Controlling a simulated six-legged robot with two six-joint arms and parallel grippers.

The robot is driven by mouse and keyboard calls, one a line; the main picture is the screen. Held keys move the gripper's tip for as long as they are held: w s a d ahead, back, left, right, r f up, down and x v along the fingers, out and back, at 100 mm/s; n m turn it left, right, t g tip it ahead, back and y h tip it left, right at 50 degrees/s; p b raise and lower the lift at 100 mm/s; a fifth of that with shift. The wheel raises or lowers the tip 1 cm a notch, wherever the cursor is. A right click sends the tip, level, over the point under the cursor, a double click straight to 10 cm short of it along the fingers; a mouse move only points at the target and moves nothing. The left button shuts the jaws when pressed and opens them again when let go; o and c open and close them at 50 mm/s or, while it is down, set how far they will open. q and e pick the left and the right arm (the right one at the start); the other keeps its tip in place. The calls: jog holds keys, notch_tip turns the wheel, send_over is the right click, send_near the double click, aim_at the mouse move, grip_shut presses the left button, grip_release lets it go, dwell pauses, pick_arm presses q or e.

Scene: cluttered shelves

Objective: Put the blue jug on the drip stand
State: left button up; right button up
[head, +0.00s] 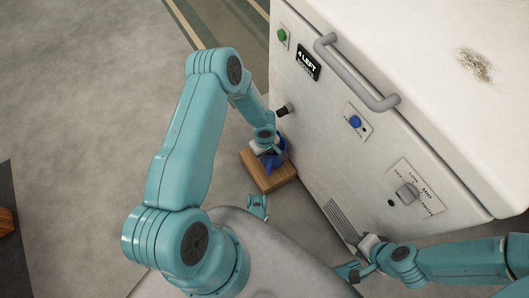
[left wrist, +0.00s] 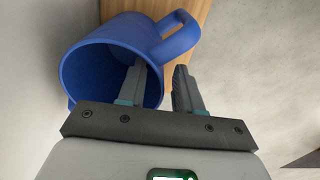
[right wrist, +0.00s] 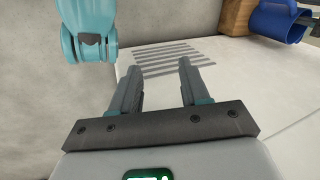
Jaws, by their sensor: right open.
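The blue jug (head: 275,162) is on a wooden block (head: 262,182) at the foot of the white machine, and I take this block as the drip stand. In the left wrist view my left gripper (left wrist: 160,72) has one finger inside the mouth of the jug (left wrist: 82,75) and the other outside its wall, beside the handle. A gap shows between the wall and the outer finger. The jug's base is hidden. My right gripper (right wrist: 158,75) is open and empty near the machine's vent slots. The jug also shows at its top right (right wrist: 278,22).
A dark spout (head: 284,109) juts out above the block.

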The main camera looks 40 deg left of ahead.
pick_arm(q)
jog(key=shift+r+p, duration=0.25)
jog(key=shift+p, duration=0.05)
notch_tip(320, 180, up, 12)
jog(key=p, duration=0.4)
jog(key=s+d+r+m+h, duration=0.1)
jog(key=s+d+m+h, duration=0.1)
jog(key=s+d+m, duration=0.3)
jog(key=s+d+r+m+h, duration=0.2)
jog(key=s+d+m, duration=0.4)
jog(key=s+d, duration=0.3)
jog(key=shift+d+r+t, duration=0.25)
jog(key=shift+d+t, duration=0.15)
jog(key=shift+d, duration=0.05)
pick_arm(e)
jog(key=shift+g, duration=0.3)
jog(key=r, duration=0.1)
jog(key=s+r, duration=0.1)
jog(key=r, duration=0.2)
jog(key=shift+s+a+r, duration=0.15)
jog(key=shift+s+a, duration=0.2)
jog(key=shift+a, duration=0.05)
pick_arm(q)
jog(key=shift+s, duration=0.1)
pick_arm(e)
jog(key=shift+s, duration=0.15)
